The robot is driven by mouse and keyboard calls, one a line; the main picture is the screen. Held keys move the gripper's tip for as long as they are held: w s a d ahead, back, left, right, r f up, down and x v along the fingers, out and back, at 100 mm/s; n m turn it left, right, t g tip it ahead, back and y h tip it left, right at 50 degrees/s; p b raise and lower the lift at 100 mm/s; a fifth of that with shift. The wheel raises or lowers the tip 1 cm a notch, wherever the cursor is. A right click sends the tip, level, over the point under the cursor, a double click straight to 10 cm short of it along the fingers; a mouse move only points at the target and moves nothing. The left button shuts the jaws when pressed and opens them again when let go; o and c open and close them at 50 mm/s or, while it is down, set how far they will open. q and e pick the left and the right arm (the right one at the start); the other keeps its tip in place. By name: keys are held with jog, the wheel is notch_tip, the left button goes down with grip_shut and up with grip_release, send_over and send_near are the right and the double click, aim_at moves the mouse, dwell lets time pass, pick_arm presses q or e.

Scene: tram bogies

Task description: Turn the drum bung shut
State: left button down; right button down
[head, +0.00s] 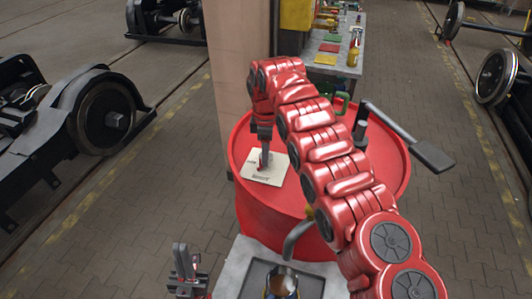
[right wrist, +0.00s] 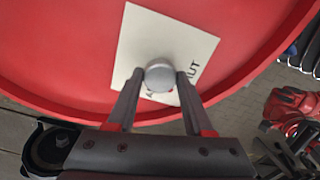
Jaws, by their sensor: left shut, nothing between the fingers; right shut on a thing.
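The red drum (head: 250,215) stands upright in the middle of the head view. A pale label plate (head: 255,175) with printed words lies on its top. The bung shows as a round grey knob (right wrist: 160,75) over that plate (right wrist: 140,40) in the right wrist view; part of the word "SHUT" is readable. My right gripper (head: 265,162) reaches down over the plate and is shut on the bung; its fingertips (right wrist: 158,88) lie on both sides of the knob. In the head view the fingers hide the bung. My left gripper (head: 186,262) is shut and empty, low and left of the drum.
A black lever (head: 400,130) sticks out over the drum's right side. A grey tray (head: 315,288) with a can (head: 282,284) is in front of the drum. A pillar (head: 238,60) and a workbench (head: 335,50) stand behind.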

jog(key=n, duration=0.6)
jog(key=shift+r, duration=0.1)
dwell(0.5)
jog(key=shift+c, duration=1.4)
grip_release()
